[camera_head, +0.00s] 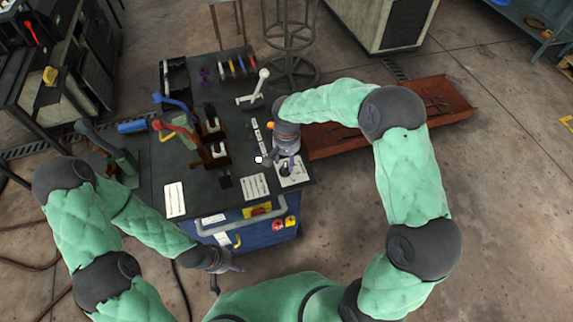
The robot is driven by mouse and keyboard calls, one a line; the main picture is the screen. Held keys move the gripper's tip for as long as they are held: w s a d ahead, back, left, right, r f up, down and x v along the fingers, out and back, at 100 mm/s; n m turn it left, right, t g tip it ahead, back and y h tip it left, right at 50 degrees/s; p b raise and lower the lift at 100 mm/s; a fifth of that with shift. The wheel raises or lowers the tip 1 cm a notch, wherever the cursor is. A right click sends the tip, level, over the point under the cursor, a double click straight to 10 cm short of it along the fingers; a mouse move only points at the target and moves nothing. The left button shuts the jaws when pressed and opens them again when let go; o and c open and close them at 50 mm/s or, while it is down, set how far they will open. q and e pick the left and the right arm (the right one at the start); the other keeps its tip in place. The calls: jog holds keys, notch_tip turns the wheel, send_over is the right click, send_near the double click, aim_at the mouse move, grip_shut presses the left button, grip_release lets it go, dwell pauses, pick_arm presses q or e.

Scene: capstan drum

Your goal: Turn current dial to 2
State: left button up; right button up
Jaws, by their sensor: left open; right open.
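A white dial plate (299,177) with a dark knob (285,171) lies on the right front corner of the dark workbench top (215,180). I take this to be the current dial; its numbers are too small to read. My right gripper (281,160) points down right over this plate, open, and partly covers the knob. I cannot tell whether its fingers touch the knob. My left gripper (232,270) is open and empty, low in front of the bench's front edge.
Red-handled (172,128) and blue-handled (175,103) levers stand on the bench's left half. A white lever (257,88) stands behind my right gripper. A grey rail (240,222) runs along the bench front. A rusty red tray (440,98) lies to the right.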

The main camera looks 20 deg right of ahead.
aim_at(287, 168)
jog(key=shift+f, duration=1.5)
grip_shut()
jog(key=shift+b, duration=0.35)
jog(key=m+b, duration=0.1)
jog(key=m, duration=0.2)
jog(key=shift+s+f+b, duration=0.1)
jog(key=shift+b, duration=0.25)
jog(key=shift+s+m+b, duration=0.2)
jog(key=shift+m+b, duration=0.75)
jog(key=shift+m, duration=1.85)
